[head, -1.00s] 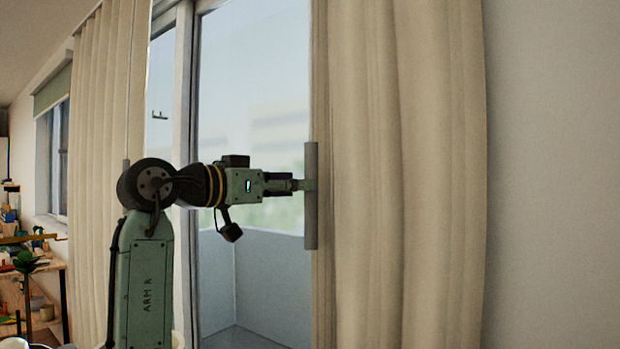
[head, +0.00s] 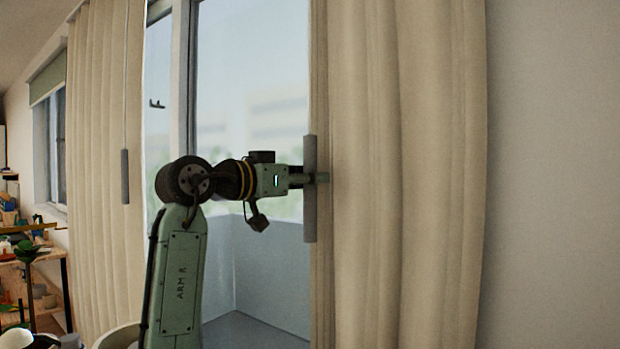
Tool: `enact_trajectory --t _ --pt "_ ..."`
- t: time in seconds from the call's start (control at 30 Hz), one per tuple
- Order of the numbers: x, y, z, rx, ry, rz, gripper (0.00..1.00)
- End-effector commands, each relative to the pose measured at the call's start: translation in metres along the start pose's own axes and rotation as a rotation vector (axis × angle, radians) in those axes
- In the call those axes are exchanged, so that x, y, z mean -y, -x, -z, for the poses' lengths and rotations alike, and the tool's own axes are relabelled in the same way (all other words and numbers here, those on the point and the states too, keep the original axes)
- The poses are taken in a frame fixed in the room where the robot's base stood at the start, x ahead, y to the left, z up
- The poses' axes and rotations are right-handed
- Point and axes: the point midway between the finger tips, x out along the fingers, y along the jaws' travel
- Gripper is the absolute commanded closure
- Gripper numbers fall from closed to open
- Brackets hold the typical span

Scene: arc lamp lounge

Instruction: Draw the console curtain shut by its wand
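A beige curtain (head: 405,180) hangs gathered at the right of the window in the head view. Its grey wand (head: 310,220) hangs upright at the curtain's left edge. Which one is the console curtain is not marked.
The glass (head: 255,80) between the curtains is uncovered. A wooden shelf (head: 62,290) with plants and small items stands at the far left. A pale rounded object (head: 115,338) shows at the bottom edge. Bare wall (head: 550,180) lies to the right.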

Motion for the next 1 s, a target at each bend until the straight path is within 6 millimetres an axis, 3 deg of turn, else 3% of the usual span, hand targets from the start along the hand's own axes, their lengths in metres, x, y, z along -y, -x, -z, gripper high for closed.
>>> enact_trajectory --t 0.33,1.0 --pt "-0.0001 0.0001 0.0001 0.000 0.000 0.000 1.00" --pt "0.0012 -0.0024 0.0001 0.000 0.000 -0.001 1.00"
